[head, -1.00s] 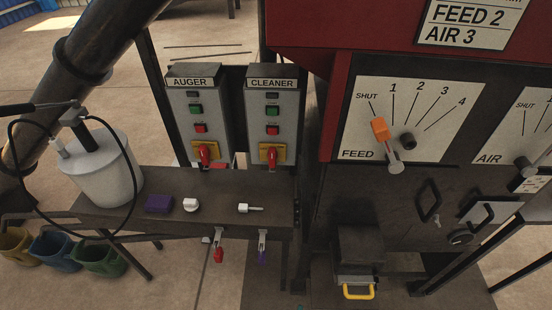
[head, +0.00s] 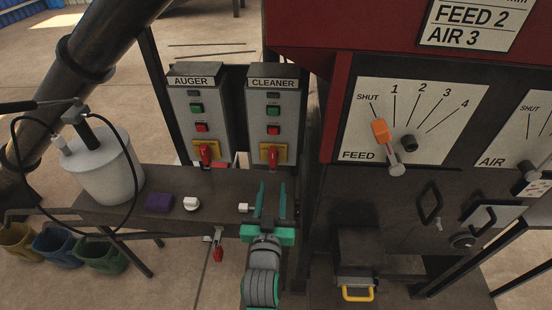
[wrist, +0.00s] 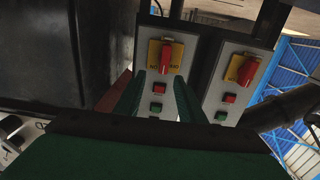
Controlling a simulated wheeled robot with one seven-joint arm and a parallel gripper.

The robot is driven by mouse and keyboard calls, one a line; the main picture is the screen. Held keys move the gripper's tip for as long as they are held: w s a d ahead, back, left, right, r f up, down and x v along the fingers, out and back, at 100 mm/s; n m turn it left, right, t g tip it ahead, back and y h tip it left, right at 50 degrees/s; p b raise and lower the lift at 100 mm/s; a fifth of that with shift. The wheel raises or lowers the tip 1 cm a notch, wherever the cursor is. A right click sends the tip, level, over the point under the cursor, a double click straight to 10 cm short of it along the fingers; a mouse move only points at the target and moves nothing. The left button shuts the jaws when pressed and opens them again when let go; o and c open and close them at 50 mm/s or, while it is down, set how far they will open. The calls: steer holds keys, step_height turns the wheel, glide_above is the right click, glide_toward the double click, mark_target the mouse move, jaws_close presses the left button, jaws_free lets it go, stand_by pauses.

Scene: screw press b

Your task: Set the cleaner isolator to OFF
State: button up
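The cleaner isolator is a red rotary handle (head: 272,155) on a yellow plate, low on the grey box labelled CLEANER (head: 272,83). The handle points roughly up and down; its lettering is too small to read in the head view. My gripper (head: 271,187) is open and empty, with green fingers pointing at the box from just below and in front of the isolator, apart from it. The wrist view, which appears upside down, shows the cleaner isolator handle (wrist: 171,58) beyond the open fingers (wrist: 156,96).
A similar AUGER box (head: 196,120) with its own red handle stands to the left.

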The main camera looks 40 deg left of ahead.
mark_target(273, 157)
steer(key=x, duration=0.7)
steer(key=a+r+x, duration=0.1)
steer(key=x, duration=0.3)
steer(key=shift+w+a+r, duration=0.1)
steer(key=shift+a+r, duration=0.05)
jaws_close()
